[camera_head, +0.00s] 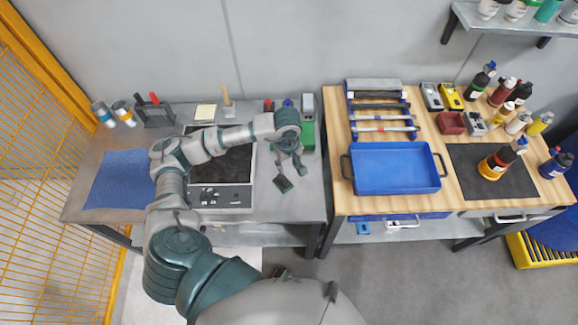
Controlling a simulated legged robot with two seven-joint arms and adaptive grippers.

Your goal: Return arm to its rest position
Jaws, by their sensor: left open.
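My left arm reaches forward from the bottom of the head view and bends right above the grey workbench (300,209). My left gripper (287,172) hangs down over the right part of this bench, with its fingers apart. A small dark piece with a greenish edge (283,184) shows right below the fingertips. I cannot tell whether it lies on the bench or touches a finger. My right gripper is not in view.
A dark panel (232,166) and a blue mat (120,180) lie on the grey bench. The wooden table (345,203) carries a blue tray (395,165), tools and several bottles. An orange mesh fence (40,190) stands at left.

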